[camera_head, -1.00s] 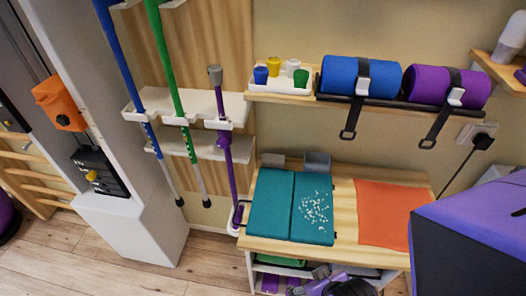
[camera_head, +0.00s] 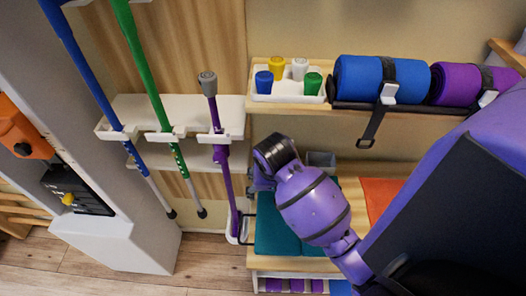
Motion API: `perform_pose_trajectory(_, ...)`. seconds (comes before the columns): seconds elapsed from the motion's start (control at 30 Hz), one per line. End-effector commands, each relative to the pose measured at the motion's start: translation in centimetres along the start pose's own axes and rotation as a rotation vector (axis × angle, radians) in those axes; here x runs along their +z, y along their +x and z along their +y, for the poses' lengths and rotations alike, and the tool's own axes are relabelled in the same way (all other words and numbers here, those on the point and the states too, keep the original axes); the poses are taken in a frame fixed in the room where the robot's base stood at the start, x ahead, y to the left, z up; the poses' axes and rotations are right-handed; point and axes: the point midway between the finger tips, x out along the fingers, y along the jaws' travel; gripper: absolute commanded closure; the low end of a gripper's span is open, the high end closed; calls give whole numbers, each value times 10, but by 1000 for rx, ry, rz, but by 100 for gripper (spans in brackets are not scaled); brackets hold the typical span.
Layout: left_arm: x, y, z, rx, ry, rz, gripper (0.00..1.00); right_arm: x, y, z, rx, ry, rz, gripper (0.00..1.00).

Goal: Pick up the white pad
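I cannot pick out a white pad in this view. A teal folded mat (camera_head: 275,236) lies on the wooden bench top, largely covered by my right arm. The part of it where white specks showed earlier is now behind the arm. My purple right arm comes in from the right and reaches over the bench. My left arm and gripper are not in view.
An orange cloth (camera_head: 380,196) lies right of the arm. Above, a shelf holds a white tray (camera_head: 289,98) of coloured pegs and rolled blue (camera_head: 357,80) and purple (camera_head: 455,84) mats. Blue, green and purple poles (camera_head: 218,125) stand in a rack at left. Floor shows lower left.

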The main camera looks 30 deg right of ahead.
Motion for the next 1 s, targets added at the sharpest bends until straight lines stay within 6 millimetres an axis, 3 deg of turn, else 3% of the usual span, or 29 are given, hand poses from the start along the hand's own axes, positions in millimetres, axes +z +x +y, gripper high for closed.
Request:
perform_pose_trajectory(0.17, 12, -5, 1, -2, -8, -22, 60, -18, 5, 0, 3, 2, 1, 24)
perform_pose_trajectory(0.37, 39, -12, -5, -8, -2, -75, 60, -60, 15, 0, 2, 2, 2, 24)
perform_pose_trajectory(0.63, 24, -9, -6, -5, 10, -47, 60, -102, 29, 0, 2, 1, 0, 24)
perform_pose_trajectory(0.87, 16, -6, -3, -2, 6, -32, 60, -118, 33, 0, 1, 2, -1, 24)
perform_pose_trajectory(1.0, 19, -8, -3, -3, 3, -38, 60, -114, 59, 1, 4, 1, -6, 24)
